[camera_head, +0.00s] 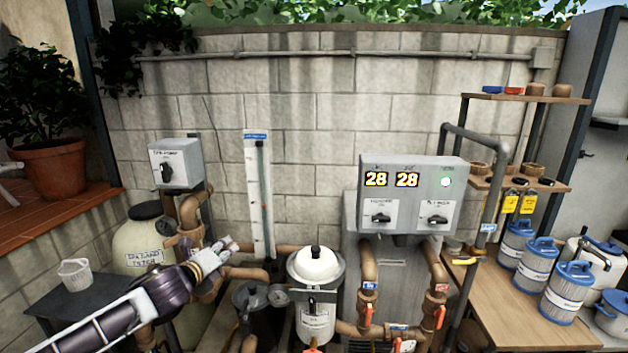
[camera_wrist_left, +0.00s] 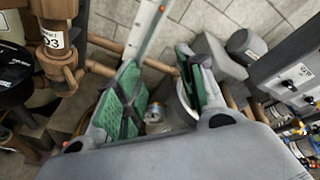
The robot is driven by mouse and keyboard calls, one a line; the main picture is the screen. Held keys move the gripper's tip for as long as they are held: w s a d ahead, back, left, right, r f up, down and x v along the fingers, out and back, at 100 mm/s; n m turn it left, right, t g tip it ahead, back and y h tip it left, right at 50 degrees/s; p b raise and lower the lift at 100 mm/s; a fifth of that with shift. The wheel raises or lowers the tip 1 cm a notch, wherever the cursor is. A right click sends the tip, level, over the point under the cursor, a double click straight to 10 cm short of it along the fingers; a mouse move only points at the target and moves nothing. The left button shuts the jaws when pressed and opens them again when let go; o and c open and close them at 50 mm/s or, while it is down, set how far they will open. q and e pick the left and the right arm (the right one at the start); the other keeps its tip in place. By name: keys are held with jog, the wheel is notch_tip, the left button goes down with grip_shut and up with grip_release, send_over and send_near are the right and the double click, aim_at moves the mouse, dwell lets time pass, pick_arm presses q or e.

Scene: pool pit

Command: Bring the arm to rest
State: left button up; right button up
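My left arm (camera_head: 160,298) reaches in from the lower left in the head view, in front of the grey side table and the cream filter tank. Its gripper (camera_head: 225,246) points up and to the right, left of the white-lidded vessel, and holds nothing that I can see. In the left wrist view the gripper (camera_wrist_left: 158,62) shows two fingers with green pads, spread apart with a gap between them. The floor and a pale vessel show past the fingers. My right gripper is not in view.
Close to the left gripper stand brown pipes (camera_head: 190,211), a tall gauge board (camera_head: 258,190) and a white-lidded vessel (camera_head: 316,265). Blue-topped cartridges (camera_head: 567,292) stand on a wooden bench (camera_head: 500,290) at right. A white basket (camera_head: 75,272) sits at left.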

pick_arm(q)
jog(key=s+d+f+n+g, duration=0.4)
jog(key=s+d+f+n, duration=0.5)
jog(key=s+f+n, duration=0.4)
jog(key=s+a+f+n+g+y, duration=0.1)
jog(key=s+a+f+n+g, duration=0.1)
jog(key=s+f+n, duration=0.45)
jog(key=s+a+f+n+g+y, duration=0.1)
jog(key=s+n+g, duration=0.2)
jog(key=s, duration=0.6)
jog(key=s+a+f+n+g, duration=0.2)
jog(key=s+f+n, duration=0.15)
jog(key=s, duration=0.35)
jog(key=s+f+g+b, duration=0.1)
jog(key=s+f, duration=0.1)
jog(key=f, duration=1.5)
jog(key=s+f+b, duration=0.1)
jog(key=s+f, duration=0.1)
jog(key=f, duration=1.5)
jog(key=s+a+f, duration=0.2)
jog(key=s+f, duration=0.9)
jog(key=s+a+f+g+b, duration=0.1)
jog(key=s+a+f, duration=0.1)
jog(key=s+f, duration=0.9)
jog(key=shift+a+n+g+y, duration=0.2)
jog(key=shift+n+g+y, duration=0.1)
